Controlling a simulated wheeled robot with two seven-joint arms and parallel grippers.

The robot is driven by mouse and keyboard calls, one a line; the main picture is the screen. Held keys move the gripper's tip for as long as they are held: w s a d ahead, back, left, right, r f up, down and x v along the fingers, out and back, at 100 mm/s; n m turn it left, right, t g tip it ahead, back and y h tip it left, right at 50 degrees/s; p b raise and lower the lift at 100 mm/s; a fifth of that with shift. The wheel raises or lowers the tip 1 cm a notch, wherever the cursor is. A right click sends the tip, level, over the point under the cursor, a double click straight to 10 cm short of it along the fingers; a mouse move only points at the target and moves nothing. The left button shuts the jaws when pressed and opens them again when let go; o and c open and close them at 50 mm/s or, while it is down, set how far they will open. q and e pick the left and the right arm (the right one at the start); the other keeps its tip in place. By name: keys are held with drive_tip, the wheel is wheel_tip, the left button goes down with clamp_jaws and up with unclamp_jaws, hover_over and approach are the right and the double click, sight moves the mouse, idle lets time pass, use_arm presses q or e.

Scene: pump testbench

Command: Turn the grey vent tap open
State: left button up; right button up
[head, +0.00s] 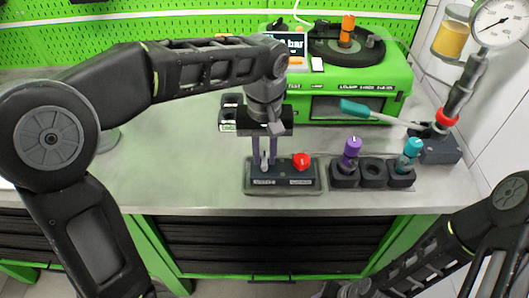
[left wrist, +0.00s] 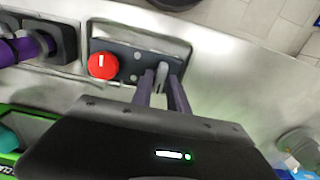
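The grey vent tap (head: 264,161) stands on the left part of a dark valve block (head: 283,182), left of a red knob (head: 301,161) with a white mark. In the left wrist view the tap (left wrist: 161,76) shows between the two purple fingers of my left gripper (left wrist: 161,86). The fingers stand apart, one on each side of the tap, and a narrow gap seems to show beside it. My left gripper (head: 264,158) points straight down over the block in the head view. Finger contact is too small to tell. My right gripper is outside the frames.
Right of the block, a dark holder carries a purple-topped part (head: 351,152) and a teal-topped part (head: 410,151). A green test unit (head: 395,75) stands at the back. The bench left of the block is clear.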

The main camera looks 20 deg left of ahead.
sight(265, 158)
use_arm(q)
drive_tip(key=shift+o, duration=1.3)
wheel_tip(265, 158, up, 7)
drive_tip(key=shift+f+p, duration=0.1)
drive_tip(key=shift+p, duration=0.35)
drive_tip(key=shift+r, duration=0.5)
